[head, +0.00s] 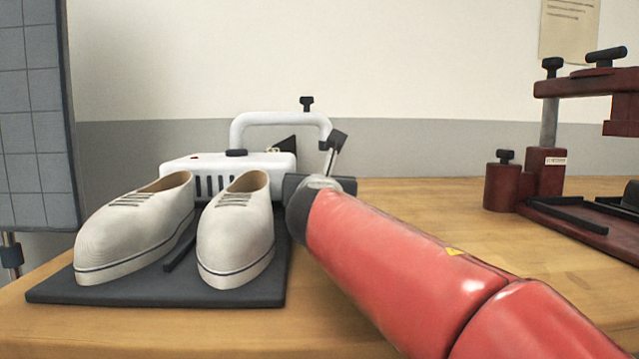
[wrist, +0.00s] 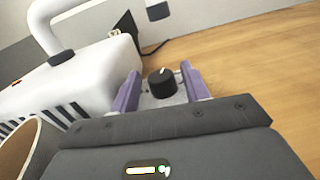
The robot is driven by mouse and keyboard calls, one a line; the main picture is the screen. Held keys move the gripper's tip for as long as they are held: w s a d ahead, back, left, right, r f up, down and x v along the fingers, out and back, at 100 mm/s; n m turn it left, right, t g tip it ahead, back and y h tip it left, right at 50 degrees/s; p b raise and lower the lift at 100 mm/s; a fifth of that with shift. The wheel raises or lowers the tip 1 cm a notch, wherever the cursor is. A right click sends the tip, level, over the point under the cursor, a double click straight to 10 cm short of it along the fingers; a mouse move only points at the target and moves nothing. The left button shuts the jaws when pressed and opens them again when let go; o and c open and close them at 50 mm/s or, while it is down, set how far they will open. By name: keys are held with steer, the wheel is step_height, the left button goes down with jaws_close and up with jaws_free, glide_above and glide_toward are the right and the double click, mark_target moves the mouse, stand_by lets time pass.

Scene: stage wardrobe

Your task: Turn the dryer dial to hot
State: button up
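The shoe dryer (head: 230,165) is a white box with dark vents and a looped white pipe, standing behind a pair of pale shoes. In the wrist view its white housing (wrist: 85,85) fills the left side. The dial (wrist: 162,83) is a small black knob with a white pointer mark, on a light grey base beside the housing. My gripper (wrist: 160,72) is open, with one purple finger on each side of the dial and visible gaps between. In the head view my red arm hides the dial and the fingers. I cannot read any heat marking.
Two pale shoes (head: 236,235) stand on a dark mat (head: 180,291) at the wooden table's (head: 420,205) left. A dark red press (head: 545,180) stands at the right. A grey gridded panel (head: 35,110) is at the far left. The table between dryer and press is clear.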

steer(key=shift+o, duration=0.2)
steer(key=shift+s, duration=0.1)
steer(key=s, duration=0.7)
steer(key=shift+s+a+p, duration=0.2)
steer(key=shift+s+p, duration=0.1)
